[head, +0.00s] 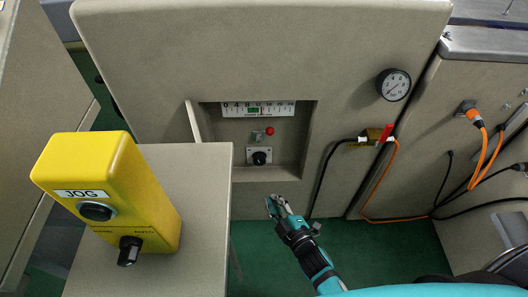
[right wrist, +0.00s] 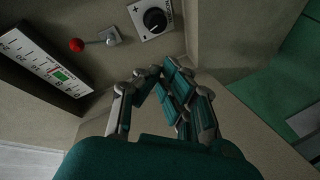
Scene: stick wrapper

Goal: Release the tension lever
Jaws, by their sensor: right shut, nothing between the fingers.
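The tension lever (head: 269,131) is a short metal arm with a red ball tip, mounted in a recess of the beige machine front; its ball points right in the head view. In the right wrist view the red ball (right wrist: 76,45) is at the upper left, and its rod runs to a small grey plate (right wrist: 112,38). My right gripper (head: 273,205) is below the recess in the head view, apart from the lever. In the right wrist view my right gripper (right wrist: 155,73) has its fingers together and empty. My left gripper is out of view.
Below the lever is a black knob (head: 259,158) on a white plate; above it is a scale (head: 258,109) with a green mark. A yellow JOG box (head: 120,190) stands on a grey cabinet at left. A gauge (head: 393,84) and cables (head: 397,165) are at right.

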